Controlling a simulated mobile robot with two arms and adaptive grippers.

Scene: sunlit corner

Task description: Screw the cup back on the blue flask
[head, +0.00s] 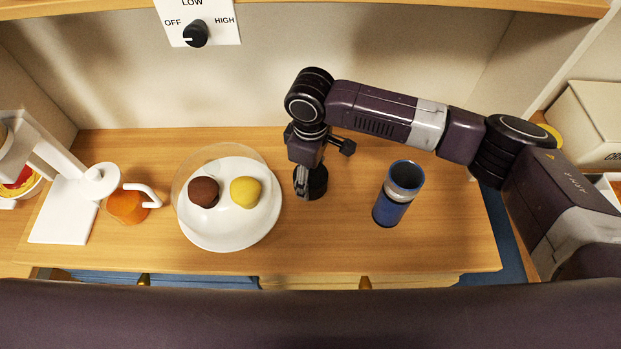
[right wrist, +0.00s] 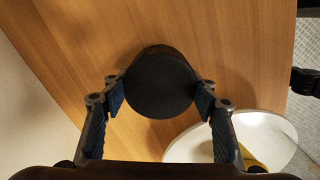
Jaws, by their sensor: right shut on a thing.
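The blue flask (head: 392,205) stands upright on the wooden counter, right of centre in the head view. A pale metallic band and a blue ring show at its top. My right gripper (head: 304,192) is left of the flask, pointing down. It is shut on a round black piece (head: 319,182), which looks like the cup. In the right wrist view the black cup (right wrist: 160,84) shows its flat round face between the two fingers. I cannot tell whether it touches the counter. My left gripper is not in view.
An orange mug (head: 127,206) and a white appliance (head: 68,212) stand further left. A knob panel (head: 196,32) is above. Counter around the flask is clear.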

